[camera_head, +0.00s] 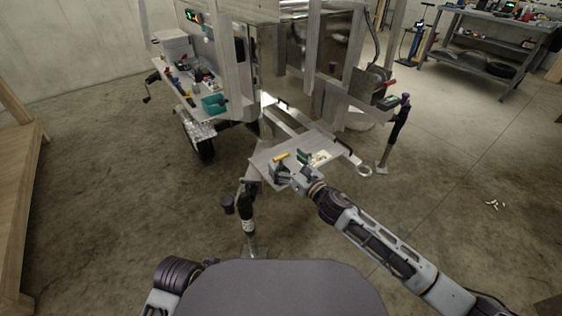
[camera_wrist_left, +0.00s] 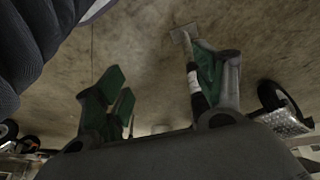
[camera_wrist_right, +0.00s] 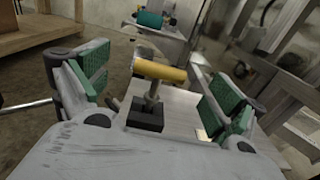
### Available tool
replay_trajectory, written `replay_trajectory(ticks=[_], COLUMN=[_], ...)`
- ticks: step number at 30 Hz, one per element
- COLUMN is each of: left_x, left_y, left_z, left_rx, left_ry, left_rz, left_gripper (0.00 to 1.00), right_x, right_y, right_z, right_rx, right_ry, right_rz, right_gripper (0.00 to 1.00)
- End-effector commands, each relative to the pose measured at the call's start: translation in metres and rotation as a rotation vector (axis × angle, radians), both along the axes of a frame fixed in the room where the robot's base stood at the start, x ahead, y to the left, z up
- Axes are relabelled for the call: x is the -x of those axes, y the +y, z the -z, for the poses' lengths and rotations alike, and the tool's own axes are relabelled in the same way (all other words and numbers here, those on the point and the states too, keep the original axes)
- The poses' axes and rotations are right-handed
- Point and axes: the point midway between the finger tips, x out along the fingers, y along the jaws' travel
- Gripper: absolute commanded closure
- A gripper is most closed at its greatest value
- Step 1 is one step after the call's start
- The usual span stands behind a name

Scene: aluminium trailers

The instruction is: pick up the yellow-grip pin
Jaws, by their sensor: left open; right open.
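The yellow-grip pin (camera_wrist_right: 160,71) stands upright in a dark square block (camera_wrist_right: 145,114) in the right wrist view. Its yellow bar lies crosswise on top of a metal shaft. It also shows in the head view (camera_head: 280,157), on a grey metal plate (camera_head: 262,160) at the trailer's front. My right gripper (camera_wrist_right: 158,92) is open, with its green-padded fingers to either side of the pin and apart from it. In the head view it (camera_head: 290,172) is low over the plate. My left gripper (camera_wrist_left: 155,90) is open and empty, with bare floor beyond it.
The aluminium trailer (camera_head: 237,70) stands ahead, with a side shelf of tools and a teal item (camera_head: 214,104). A jack post (camera_head: 397,133) stands right of the plate. A grey workbench (camera_head: 480,48) is at the back right. The concrete floor is mostly clear.

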Motion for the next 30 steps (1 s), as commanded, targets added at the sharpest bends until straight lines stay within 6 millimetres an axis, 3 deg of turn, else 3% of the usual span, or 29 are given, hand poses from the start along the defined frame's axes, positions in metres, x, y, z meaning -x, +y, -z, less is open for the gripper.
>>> replay_trajectory(ticks=[11,28,30], left_x=[0.007,0.002,0.002], left_y=[-0.005,-0.005,-0.005], left_z=[0.026,0.022,0.022], left_rx=[0.021,0.025,0.025], left_ry=[0.005,-0.010,-0.010], left_rz=[-0.001,-0.002,-0.002], left_gripper=[0.31,0.31,0.31], right_x=[-0.023,-0.024,-0.024], right_y=[0.016,0.018,0.018], right_z=[0.000,0.000,0.000], right_rx=[0.002,0.001,0.001], right_ry=[-0.001,0.000,0.000], right_rz=[0.001,0.001,0.001], right_gripper=[0.05,0.05,0.14])
